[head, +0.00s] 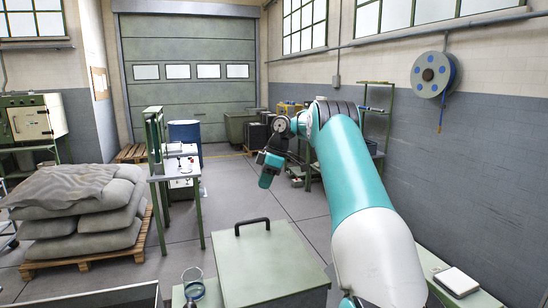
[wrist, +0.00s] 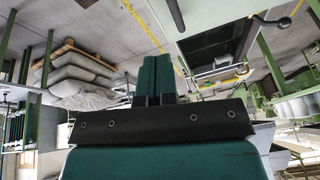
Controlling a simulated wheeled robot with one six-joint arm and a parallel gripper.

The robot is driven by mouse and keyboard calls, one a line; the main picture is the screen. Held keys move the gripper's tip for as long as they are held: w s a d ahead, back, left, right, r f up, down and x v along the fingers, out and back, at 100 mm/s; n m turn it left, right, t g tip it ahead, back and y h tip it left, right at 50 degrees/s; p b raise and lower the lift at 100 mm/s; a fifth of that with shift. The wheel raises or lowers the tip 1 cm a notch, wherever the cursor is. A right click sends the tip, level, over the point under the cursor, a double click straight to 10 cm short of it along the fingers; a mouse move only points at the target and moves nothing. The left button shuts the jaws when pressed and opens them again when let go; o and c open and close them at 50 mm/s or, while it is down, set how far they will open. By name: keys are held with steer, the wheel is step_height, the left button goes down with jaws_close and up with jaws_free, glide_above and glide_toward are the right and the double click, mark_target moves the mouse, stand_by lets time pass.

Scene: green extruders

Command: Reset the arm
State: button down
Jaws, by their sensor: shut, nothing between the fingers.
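My arm, teal and white, reaches up and forward across the right half of the head view. My gripper (head: 268,175) is at its far end, left of the elbow, held in the air above the floor and clear of the things around it. In the wrist view my gripper (wrist: 151,62) shows two dark green fingers lying together, shut with nothing between them.
A green box with a black handle (head: 266,258) stands close in front. Grey sacks (head: 78,205) lie stacked on a pallet at left. A green workbench (head: 175,165) stands left of centre. A cable reel (head: 432,75) hangs on the right wall. The middle floor is clear.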

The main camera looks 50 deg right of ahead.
steer(key=p+v, duration=0.5)
steer(key=v, duration=0.1)
steer(key=shift+r, duration=0.2)
steer(key=shift+d, duration=0.1)
steer(key=a+r+m+g+y+b, duration=0.15)
steer(key=a+b, duration=0.65)
steer(key=a, duration=2.4)
steer(key=s+a+f+b, duration=0.2)
steer(key=s+a+b, duration=0.1)
steer(key=s+a, duration=0.7)
steer(key=s+a+f+b, duration=0.2)
steer(key=s+a+f, duration=0.1)
steer(key=s, duration=0.6)
steer(key=s+a+f+h+b, duration=0.1)
steer(key=s+a+f+b, duration=0.1)
steer(key=s+f, duration=0.4)
steer(key=s+a, duration=0.1)
steer(key=s, duration=0.2)
steer(key=shift+s+m+g, duration=0.35)
